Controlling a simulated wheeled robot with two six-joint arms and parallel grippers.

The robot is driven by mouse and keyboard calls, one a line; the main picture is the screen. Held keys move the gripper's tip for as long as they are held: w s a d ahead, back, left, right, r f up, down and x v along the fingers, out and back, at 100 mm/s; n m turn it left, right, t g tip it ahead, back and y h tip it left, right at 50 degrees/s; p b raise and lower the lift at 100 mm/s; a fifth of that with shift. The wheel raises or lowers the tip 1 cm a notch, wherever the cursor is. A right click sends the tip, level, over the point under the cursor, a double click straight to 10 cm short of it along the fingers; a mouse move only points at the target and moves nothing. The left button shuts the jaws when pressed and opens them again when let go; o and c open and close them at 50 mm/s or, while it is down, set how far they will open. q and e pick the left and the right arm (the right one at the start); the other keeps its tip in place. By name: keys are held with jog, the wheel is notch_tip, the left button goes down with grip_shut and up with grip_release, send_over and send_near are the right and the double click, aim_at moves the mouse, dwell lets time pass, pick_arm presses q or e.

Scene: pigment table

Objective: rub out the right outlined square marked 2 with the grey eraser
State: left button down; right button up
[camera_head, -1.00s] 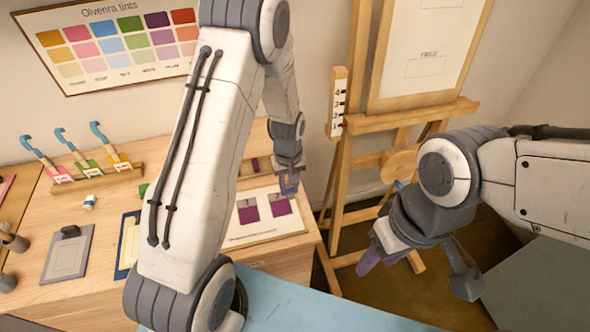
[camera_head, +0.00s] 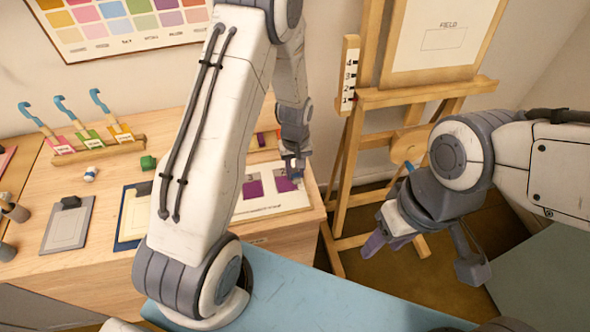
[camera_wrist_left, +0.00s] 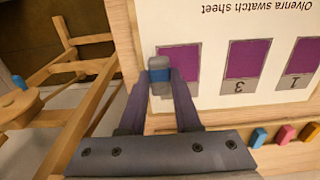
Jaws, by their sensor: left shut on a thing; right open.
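My left gripper (camera_head: 295,172) is shut on the grey eraser (camera_wrist_left: 159,75), which has a blue band, in the left wrist view. It holds the eraser at the edge of a purple square (camera_wrist_left: 184,63) on the white swatch sheet (camera_wrist_left: 218,20). In the head view this is the right square (camera_head: 286,184); its number is hidden. Whether the eraser touches the sheet I cannot tell. Beside it are purple squares marked 3 (camera_wrist_left: 247,58) and 1 (camera_wrist_left: 300,57). My right gripper (camera_head: 388,236) is open and empty, away from the table near the easel.
A wooden easel (camera_head: 410,98) stands right of the table. Blue, orange and pink blocks (camera_wrist_left: 285,134) lie beside the sheet. My left arm hides part of the table.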

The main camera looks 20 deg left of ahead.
aim_at(286, 184)
pick_arm(q)
jog(key=shift+f+b, duration=0.65)
jog(key=shift+f, duration=0.3)
dwell(0.3)
jog(key=shift+s+a+r, duration=0.1)
jog(key=shift+s+a, duration=0.3)
jog(key=shift+a, duration=0.15)
jog(key=shift+s+a+r, duration=0.1)
jog(key=shift+s+a, duration=0.25)
jog(key=shift+a, duration=0.2)
jog(key=shift+s+a+f, duration=0.1)
jog(key=shift+s+a, duration=0.35)
jog(key=shift+a, duration=0.15)
jog(key=shift+s+a+f, duration=0.1)
jog(key=shift+s+a, duration=0.3)
jog(key=shift+a, duration=0.2)
jog(key=shift+w+d+r, duration=0.1)
jog(key=shift+w+d, duration=0.3)
jog(key=shift+d, duration=0.2)
jog(key=shift+w+d, duration=0.4)
jog(key=shift+d, duration=0.15)
jog(key=shift+w+d, duration=0.4)
jog(key=shift+d, duration=0.2)
jog(key=shift+w+d, duration=0.35)
jog(key=shift+d, duration=0.2)
jog(key=shift+p, duration=0.35)
